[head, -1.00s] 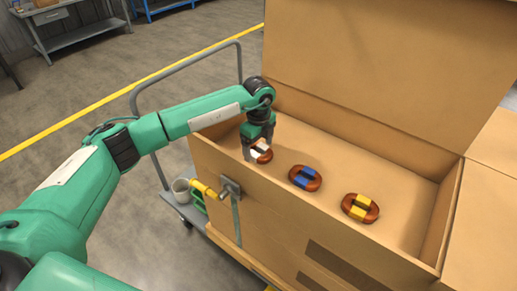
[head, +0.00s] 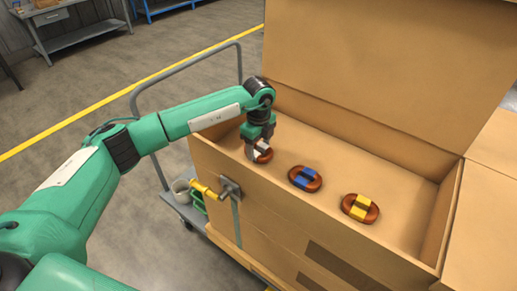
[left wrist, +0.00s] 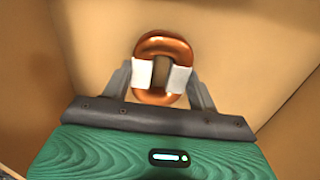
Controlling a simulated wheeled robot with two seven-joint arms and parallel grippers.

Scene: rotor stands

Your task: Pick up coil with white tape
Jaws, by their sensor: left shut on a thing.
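The coil with white tape (head: 264,155) is a copper oval ring at the left end of the open cardboard box (head: 395,228). My left gripper (head: 258,151) reaches down into the box and is shut on this coil. In the left wrist view the coil (left wrist: 162,68) sits between the two fingers (left wrist: 160,82), which press at its white-taped sides. I cannot tell whether the coil still touches the box floor. My right gripper is not in view.
A coil with blue tape (head: 305,179) and a coil with yellow tape (head: 360,208) lie in the box to the right. The box walls stand close around my left gripper.

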